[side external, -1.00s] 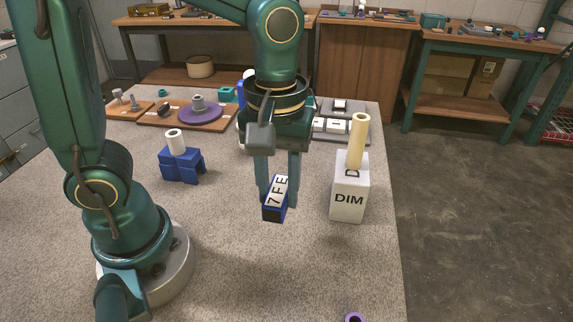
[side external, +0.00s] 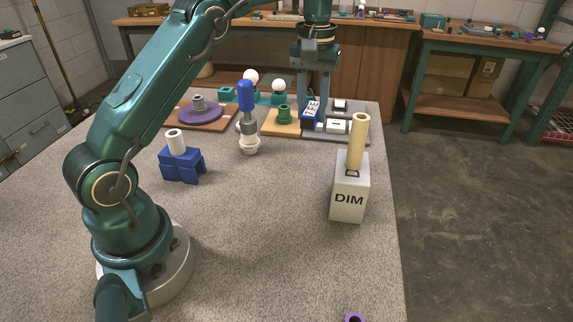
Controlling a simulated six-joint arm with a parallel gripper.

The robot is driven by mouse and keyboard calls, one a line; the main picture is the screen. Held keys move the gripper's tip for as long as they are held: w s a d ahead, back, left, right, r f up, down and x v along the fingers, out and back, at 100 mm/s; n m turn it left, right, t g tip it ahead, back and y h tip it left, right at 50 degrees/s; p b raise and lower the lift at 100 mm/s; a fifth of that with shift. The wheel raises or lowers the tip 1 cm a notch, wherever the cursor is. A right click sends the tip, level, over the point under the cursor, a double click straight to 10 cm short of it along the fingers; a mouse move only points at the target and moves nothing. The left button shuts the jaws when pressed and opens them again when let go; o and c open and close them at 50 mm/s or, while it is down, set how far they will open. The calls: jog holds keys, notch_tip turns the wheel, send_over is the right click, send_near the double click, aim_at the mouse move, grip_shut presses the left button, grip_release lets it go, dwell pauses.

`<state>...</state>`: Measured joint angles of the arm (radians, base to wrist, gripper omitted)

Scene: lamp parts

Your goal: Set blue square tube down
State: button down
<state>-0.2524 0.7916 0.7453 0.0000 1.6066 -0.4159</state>
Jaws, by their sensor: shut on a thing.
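The blue square tube (side external: 309,120) has a white face with black lettering. My gripper (side external: 312,97) is shut on it, one finger on each side. It is held tilted at the back of the table, over or at the left part of a grey tray (side external: 350,137). I cannot tell whether the tube touches the tray, and its lower end is hard to make out.
White blocks sit in the tray. A wooden board with a green part (side external: 284,114) lies just left. A blue-handled tool (side external: 246,98) stands nearby. A white DIM block (side external: 349,190) with a cream tube is in front.

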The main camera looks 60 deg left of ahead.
jog(key=a+f+n, duration=0.1)
jog(key=a+f, duration=0.1)
jog(key=a, duration=0.2)
send_near(296, 161)
notch_tip(296, 161, down, 6)
jog(key=shift+f, duration=0.2)
dwell(0.4)
jog(key=c, duration=0.5)
grip_release()
jog(key=shift+f, duration=0.15)
jog(key=shift+c, duration=0.2)
